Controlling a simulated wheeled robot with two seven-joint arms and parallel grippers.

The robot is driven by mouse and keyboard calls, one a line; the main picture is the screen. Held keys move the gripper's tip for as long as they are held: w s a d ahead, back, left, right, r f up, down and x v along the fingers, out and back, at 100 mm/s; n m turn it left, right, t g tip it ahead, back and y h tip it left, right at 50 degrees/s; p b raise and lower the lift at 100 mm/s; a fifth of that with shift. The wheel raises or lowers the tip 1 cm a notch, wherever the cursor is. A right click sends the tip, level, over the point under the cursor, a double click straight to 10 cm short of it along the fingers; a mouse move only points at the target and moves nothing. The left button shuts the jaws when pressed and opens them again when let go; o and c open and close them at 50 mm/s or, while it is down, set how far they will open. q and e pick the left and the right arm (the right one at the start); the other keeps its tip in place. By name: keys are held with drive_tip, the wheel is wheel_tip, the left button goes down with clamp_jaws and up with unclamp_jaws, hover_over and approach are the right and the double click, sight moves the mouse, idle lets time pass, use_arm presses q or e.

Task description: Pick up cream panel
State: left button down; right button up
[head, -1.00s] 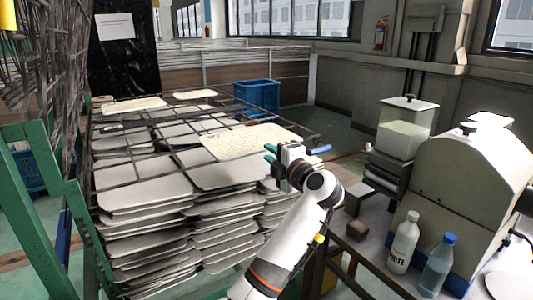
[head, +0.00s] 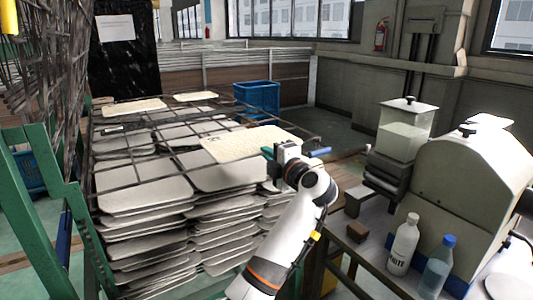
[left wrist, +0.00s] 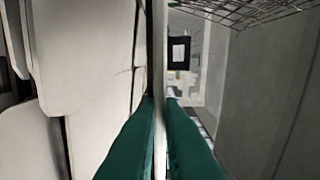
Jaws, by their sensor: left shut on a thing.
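The cream panel (head: 245,142) is a speckled, rounded sheet lying on top of the right-hand stack of panels in the head view. My left gripper (head: 268,153) is at its near right edge, with its green fingers shut on that edge. In the left wrist view the panel (left wrist: 159,50) shows edge-on as a thin upright strip running between the two green fingers (left wrist: 160,105). The fingers hide part of the panel's edge. My right gripper is in neither view.
Stacks of grey-white panels (head: 150,195) fill the rack, with thin bars crossing over them. Other cream panels (head: 134,106) lie farther back. A green frame (head: 75,200) stands at left. A machine (head: 470,180) and bottles (head: 403,243) stand at right. A blue crate (head: 257,97) is behind.

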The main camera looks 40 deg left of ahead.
use_arm(q)
wheel_tip(320, 180, up, 3)
drive_tip(key=shift+f+p, duration=0.2)
drive_tip(key=shift+p, duration=1)
drive_tip(key=s+d+r+p, duration=0.3)
drive_tip(key=d+r+p, duration=0.1)
drive_tip(key=d, duration=0.3)
drive_tip(key=shift+s+d+p, duration=0.15)
drive_tip(key=shift+d+p, duration=0.05)
drive_tip(key=shift+p, duration=0.25)
drive_tip(key=shift+f, duration=0.1)
